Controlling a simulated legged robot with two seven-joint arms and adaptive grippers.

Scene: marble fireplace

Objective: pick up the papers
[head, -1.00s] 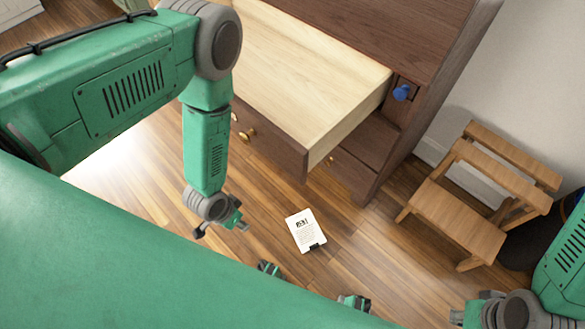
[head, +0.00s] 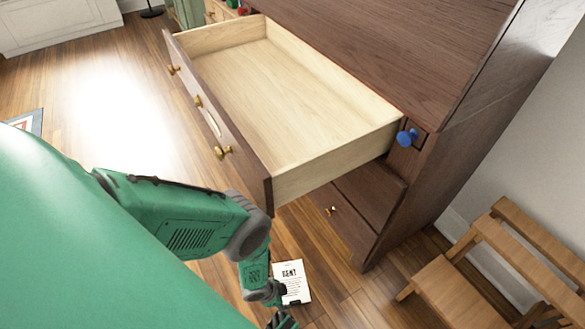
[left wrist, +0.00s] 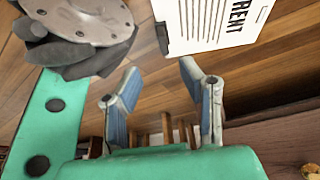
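The papers (head: 294,277) are a white sheet or small stack headed "RENT", lying on the wooden floor below the open drawer. A dark clip shows at one edge. They also show at the top of the left wrist view (left wrist: 208,22), cut off by the frame. My left gripper (head: 282,319) is low beside the papers, at the bottom of the head view. In the left wrist view its two fingers (left wrist: 158,71) are spread apart with nothing between them, and the papers lie beyond the tips. My right gripper is out of view.
A brown dresser (head: 445,45) stands with its top drawer (head: 290,95) pulled out, empty, above the floor near my left arm. A blue knob (head: 407,137) is on the dresser. A wooden step stool (head: 450,290) is at the right. Open floor (head: 110,100) lies to the left.

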